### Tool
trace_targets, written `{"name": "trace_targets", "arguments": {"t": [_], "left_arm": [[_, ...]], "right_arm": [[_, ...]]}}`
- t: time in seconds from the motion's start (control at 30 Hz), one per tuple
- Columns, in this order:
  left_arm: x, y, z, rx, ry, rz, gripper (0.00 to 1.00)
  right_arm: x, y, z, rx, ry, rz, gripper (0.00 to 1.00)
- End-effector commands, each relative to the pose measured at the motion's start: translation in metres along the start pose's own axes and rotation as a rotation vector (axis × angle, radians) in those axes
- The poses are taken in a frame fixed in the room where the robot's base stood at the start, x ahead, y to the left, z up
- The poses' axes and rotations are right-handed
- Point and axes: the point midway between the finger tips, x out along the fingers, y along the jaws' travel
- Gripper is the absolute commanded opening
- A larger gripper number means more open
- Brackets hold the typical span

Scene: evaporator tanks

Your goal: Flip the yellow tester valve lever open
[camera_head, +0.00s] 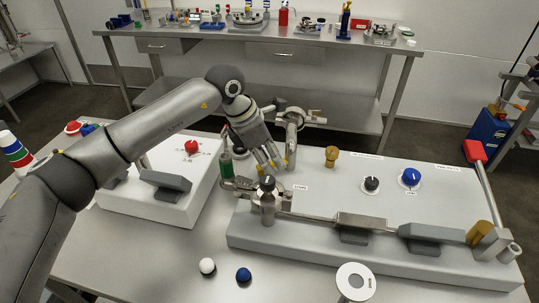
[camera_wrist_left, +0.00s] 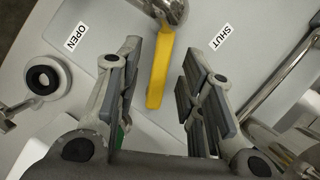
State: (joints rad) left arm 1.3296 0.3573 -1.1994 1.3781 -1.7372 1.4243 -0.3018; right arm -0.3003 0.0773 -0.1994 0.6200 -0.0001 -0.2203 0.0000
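The yellow lever (camera_wrist_left: 159,72) hangs from a round metal valve body (camera_wrist_left: 172,10) at the top of the left wrist view. It points down the picture, leaning slightly left, between an OPEN label (camera_wrist_left: 76,36) on the left and a SHUT label (camera_wrist_left: 222,36) on the right. My left gripper (camera_wrist_left: 160,80) is open, with one finger on each side of the lever and visible gaps to both. In the head view my left gripper (camera_head: 270,157) reaches down over the white panel's rear left part, where the lever is hard to make out. My right gripper is not in view.
A black-knobbed metal fitting (camera_head: 268,198) stands just in front of the gripper. A green cylinder (camera_head: 226,166) is on its left and a metal pipe (camera_head: 291,140) behind it.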

Motion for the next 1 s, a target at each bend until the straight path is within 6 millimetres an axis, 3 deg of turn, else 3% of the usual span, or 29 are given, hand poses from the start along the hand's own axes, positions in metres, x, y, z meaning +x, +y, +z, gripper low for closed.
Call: {"name": "trace_targets", "arguments": {"t": [0.2, 0.47, 1.0], "left_arm": [[0.0004, 0.0, -0.0001, 0.0, 0.0, 0.0, 0.33], [0.0002, 0.0, -0.0001, 0.0, 0.0, 0.0, 0.0], [0.0016, 0.0012, -0.0009, -0.038, 0.0, 0.017, 0.0]], "right_arm": [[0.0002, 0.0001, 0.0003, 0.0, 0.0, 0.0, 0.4], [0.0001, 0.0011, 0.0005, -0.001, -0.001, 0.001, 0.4], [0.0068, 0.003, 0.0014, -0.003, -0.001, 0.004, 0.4]]}}
